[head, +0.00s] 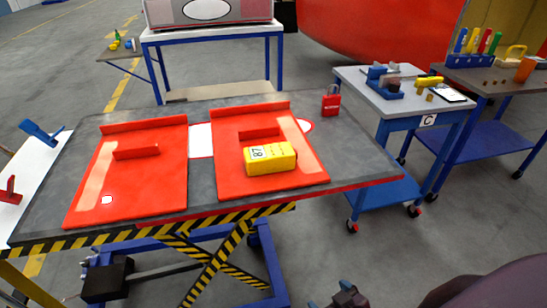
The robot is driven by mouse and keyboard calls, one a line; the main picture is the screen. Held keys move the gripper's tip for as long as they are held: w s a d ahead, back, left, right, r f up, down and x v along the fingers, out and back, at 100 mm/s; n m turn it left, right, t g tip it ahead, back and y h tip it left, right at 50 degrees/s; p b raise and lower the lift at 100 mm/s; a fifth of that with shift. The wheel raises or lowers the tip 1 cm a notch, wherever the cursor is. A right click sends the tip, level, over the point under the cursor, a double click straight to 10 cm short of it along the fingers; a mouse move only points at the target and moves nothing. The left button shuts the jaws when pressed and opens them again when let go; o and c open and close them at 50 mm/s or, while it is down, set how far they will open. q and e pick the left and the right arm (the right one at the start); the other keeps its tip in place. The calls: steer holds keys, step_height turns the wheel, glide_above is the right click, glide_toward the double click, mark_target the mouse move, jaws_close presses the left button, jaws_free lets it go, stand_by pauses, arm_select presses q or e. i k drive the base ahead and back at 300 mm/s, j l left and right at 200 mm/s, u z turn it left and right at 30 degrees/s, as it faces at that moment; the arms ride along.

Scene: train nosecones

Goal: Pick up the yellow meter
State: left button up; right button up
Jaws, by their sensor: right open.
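The yellow meter (283,158) is a boxy yellow block with a small white label or display on its left end. It lies on the right-hand red panel (290,180) on the grey table, in front of that panel's short raised red bar. My right gripper (332,297) shows only in part at the bottom edge of the head view. It is open, well below and to the right of the meter and apart from it. My left gripper is not in view.
A second red panel (165,190) lies left of the first. A red padlock-like item (331,103) stands at the table's back right. The table's striped front edge (150,229) faces me. A blue cart (392,105) with tools stands at the right. Open floor lies at the lower right.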

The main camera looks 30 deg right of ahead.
mark_target(264, 159)
steer(key=i+l, duration=0.1)
steer(key=l, duration=0.45)
steer(key=i+l, duration=0.1)
steer(key=l, duration=1.05)
steer(key=j+z, duration=0.2)
steer(key=j, duration=0.25)
steer(key=k+j+z, duration=0.1)
steer(key=j+z, duration=0.15)
steer(key=j, duration=0.2)
